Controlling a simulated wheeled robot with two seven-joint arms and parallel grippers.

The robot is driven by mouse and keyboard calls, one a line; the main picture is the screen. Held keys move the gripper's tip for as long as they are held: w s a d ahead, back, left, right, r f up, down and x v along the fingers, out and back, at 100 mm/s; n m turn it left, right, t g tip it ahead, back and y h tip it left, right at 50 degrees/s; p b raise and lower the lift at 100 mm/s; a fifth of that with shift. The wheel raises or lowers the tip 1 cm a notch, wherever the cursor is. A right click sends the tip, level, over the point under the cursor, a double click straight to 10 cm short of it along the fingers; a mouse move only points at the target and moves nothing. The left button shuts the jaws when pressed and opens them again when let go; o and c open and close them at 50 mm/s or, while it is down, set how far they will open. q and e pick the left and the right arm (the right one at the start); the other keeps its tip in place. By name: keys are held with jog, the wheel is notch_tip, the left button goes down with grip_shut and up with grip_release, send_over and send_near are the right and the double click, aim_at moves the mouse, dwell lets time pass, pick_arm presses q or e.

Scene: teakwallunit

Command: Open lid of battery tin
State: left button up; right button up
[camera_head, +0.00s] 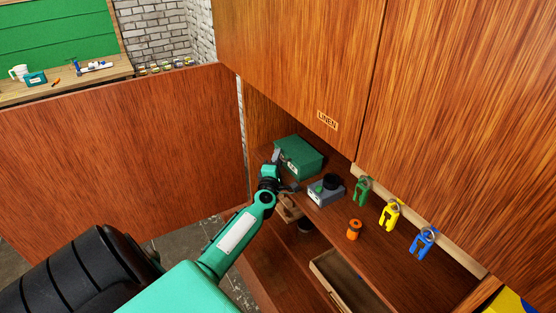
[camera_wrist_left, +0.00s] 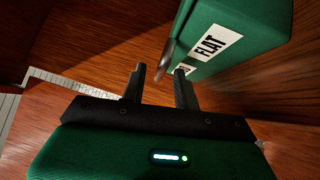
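The battery tin seems to be the green box (camera_head: 302,156) on the wall unit's shelf; its top looks closed. In the left wrist view this green box (camera_wrist_left: 245,35) fills the upper right, with a white "FLAT" label and a grey metal tab (camera_wrist_left: 167,60) at its edge. My left gripper (camera_head: 281,177) is in front of the box's near left side in the head view. Its fingers (camera_wrist_left: 159,82) stand apart with nothing between them; the right finger is close to the tab and a second, partly hidden label. I cannot tell whether it touches. My right gripper is not in view.
A grey box with a black knob (camera_head: 327,189) stands right of the green box. An orange spool (camera_head: 354,229) and green, yellow and blue clips (camera_head: 391,214) are farther right. An open door panel (camera_head: 120,150) stands left; an open drawer (camera_head: 345,280) is below.

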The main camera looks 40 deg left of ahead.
pick_arm(q)
jog(key=shift+w+a, duration=0.15)
jog(key=shift+w, duration=0.05)
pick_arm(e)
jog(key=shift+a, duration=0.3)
pick_arm(q)
grip_shut()
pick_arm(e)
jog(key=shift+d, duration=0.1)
pick_arm(q)
jog(key=shift+r, duration=0.1)
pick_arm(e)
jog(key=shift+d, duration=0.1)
